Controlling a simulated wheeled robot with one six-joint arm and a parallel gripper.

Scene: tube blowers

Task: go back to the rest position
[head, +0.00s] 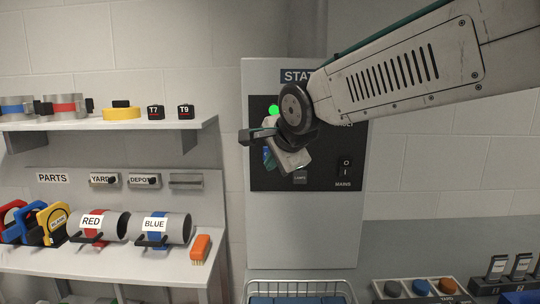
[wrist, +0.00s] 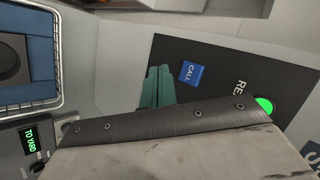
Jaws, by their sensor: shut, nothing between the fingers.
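My gripper (head: 268,156) is in front of the dark panel (head: 325,180) of the grey station cabinet (head: 300,232), with the arm reaching in from the upper right. In the wrist view its two teal fingers (wrist: 157,88) are close together, with nothing between them. A blue CALL button (wrist: 191,72) shows just beside the fingertips, and I cannot tell whether they touch it. A green lamp (wrist: 265,104) is lit on the panel; it also shows in the head view (head: 273,110). My wrist hides part of the panel.
A MAINS switch (head: 345,168) is at the panel's right. Left are an upper shelf (head: 110,124) and a parts bench (head: 130,262) with RED and BLUE tubes. A wire basket (head: 300,287) stands below the cabinet. Trays of parts (head: 420,298) lie at the lower right.

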